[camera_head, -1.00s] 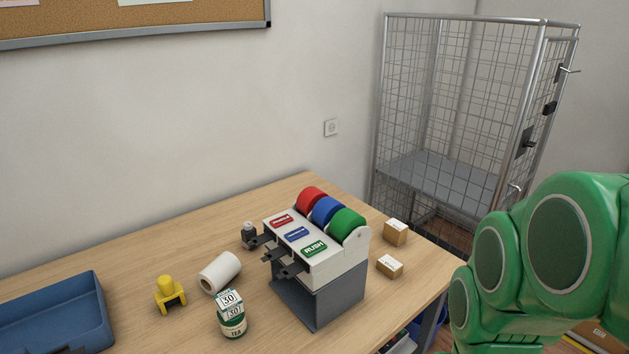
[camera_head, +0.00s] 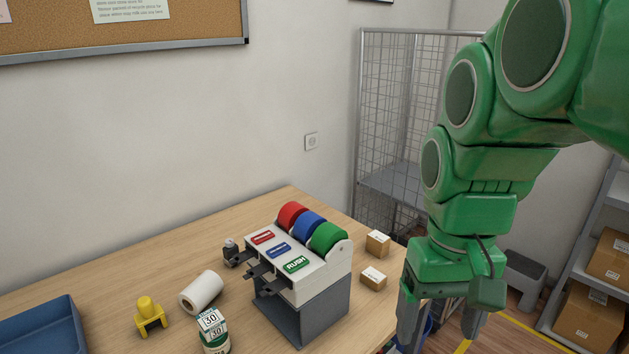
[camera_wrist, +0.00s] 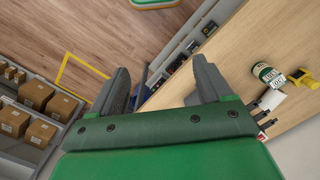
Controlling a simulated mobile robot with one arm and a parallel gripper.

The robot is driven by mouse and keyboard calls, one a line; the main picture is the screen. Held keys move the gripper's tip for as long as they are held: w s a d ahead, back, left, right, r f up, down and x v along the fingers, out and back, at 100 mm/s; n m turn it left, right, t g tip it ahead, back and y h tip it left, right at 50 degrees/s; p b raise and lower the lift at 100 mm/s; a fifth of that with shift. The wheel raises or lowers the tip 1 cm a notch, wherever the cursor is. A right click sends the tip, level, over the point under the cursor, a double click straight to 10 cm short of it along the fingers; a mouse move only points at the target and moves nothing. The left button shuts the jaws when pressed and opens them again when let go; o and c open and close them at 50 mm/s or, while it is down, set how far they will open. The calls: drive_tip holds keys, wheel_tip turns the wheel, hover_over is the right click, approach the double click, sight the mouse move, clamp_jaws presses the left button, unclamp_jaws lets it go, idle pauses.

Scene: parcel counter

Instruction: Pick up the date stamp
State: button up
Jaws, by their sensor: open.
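A yellow object with a rounded knob on a legged frame (camera_head: 150,315), which looks like the date stamp, stands upright on the wooden table (camera_head: 110,270) left of the paper roll. It also shows in the wrist view (camera_wrist: 300,77), at the right edge. My gripper (camera_head: 438,318) points down with its fingers apart and nothing between them. It is off the table's right end, far to the right of the yellow stamp. In the wrist view my gripper (camera_wrist: 163,82) has floor and the table edge beyond its fingers.
Right of the stamp are a white paper roll (camera_head: 201,292), a tea tin (camera_head: 216,345) with a "30" block on top, and a label dispenser (camera_head: 318,290). A blue tray (camera_head: 40,328) lies left. Two small boxes (camera_head: 378,243) sit by the right edge. Shelves with parcels (camera_head: 590,318) stand right.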

drive_tip(key=w+a+r+n+t, duration=0.1)
drive_tip(key=w+a+r, duration=0.15)
drive_tip(key=w, duration=0.55)
drive_tip(key=w+a+r+n, duration=0.1)
drive_tip(key=w+a, duration=0.3)
drive_tip(key=w, duration=0.4)
drive_tip(key=n+t+y, duration=0.3)
drive_tip(key=n, duration=0.5)
hover_over(231, 253)
drive_tip(key=d, duration=0.2)
wheel_tip(231, 253, down, 6)
wheel_tip(231, 253, down, 22)
drive_tip(key=shift+s, duration=0.1)
drive_tip(key=shift+x, duration=1.45)
drive_tip(key=shift+w+a+f+y, duration=0.15)
drive_tip(key=shift+w+a+f, duration=0.15)
drive_tip(key=shift+f, duration=0.2)
drive_tip(key=shift+w+a+f+y, duration=0.15)
drive_tip(key=shift+a+f, duration=0.15)
drive_tip(key=shift+f, duration=0.2)
drive_tip(key=shift+x, duration=1.4)
drive_tip(key=c, duration=1.2)
drive_tip(key=shift+c, duration=0.2)
